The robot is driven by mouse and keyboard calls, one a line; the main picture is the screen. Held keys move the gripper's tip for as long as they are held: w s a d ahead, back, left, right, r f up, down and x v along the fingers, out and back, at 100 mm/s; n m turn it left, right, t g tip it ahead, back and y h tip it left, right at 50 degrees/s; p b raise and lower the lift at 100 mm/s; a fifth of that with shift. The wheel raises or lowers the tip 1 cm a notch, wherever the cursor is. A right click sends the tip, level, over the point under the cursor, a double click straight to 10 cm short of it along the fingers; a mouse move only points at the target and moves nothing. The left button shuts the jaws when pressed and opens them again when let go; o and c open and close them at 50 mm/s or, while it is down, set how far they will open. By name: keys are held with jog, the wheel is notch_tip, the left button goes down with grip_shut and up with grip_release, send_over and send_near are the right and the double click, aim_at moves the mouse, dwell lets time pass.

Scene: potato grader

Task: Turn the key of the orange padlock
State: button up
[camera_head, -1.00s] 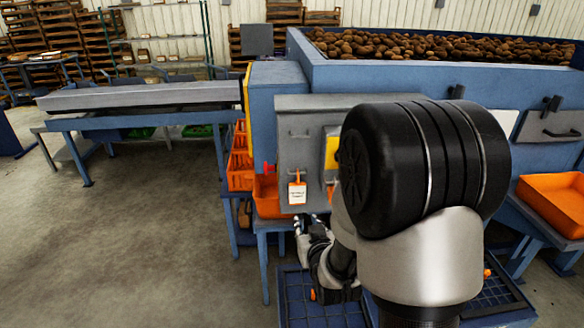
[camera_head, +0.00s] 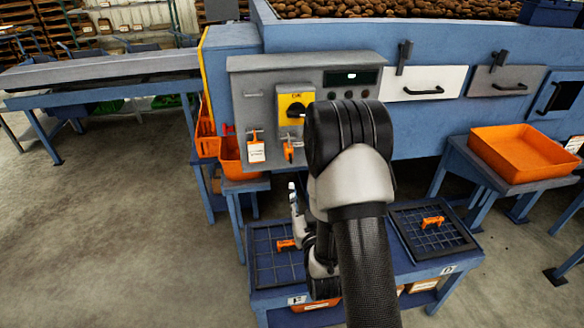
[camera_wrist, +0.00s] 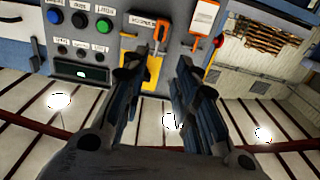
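An orange padlock (camera_head: 288,150) hangs on the grey control panel (camera_head: 250,80), just below the yellow switch plate (camera_head: 295,104). In the wrist view, which is upside down, the padlock (camera_wrist: 159,34) is beyond the fingertips, near the top. I cannot make out its key. A white tag with an orange top (camera_head: 256,149) hangs to its left in the head view. My gripper (camera_wrist: 160,66) is open and empty, its two dark fingers apart. One finger partly covers the yellow plate. In the head view my gripper (camera_head: 294,196) is below the panel, largely hidden by my arm.
A blue table (camera_head: 375,278) below has two dark mesh tops with an orange piece on each (camera_head: 432,222) (camera_head: 286,244). An orange tray (camera_head: 524,151) stands on a stand at right. An orange crate (camera_head: 232,160) is left below the panel. Floor at left is clear.

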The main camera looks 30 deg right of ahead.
aim_at(291, 158)
jog(key=w+b, duration=0.1)
jog(key=b, duration=0.3)
jog(key=shift+d+f+b, duration=0.1)
jog(key=shift+f+b, duration=0.05)
jog(key=shift+b, duration=0.15)
jog(key=shift+b, duration=1.15)
jog(key=b+x, duration=0.1)
jog(key=x, duration=1.3)
jog(key=shift+w, duration=0.3)
jog(key=shift+c, duration=0.2)
grip_shut()
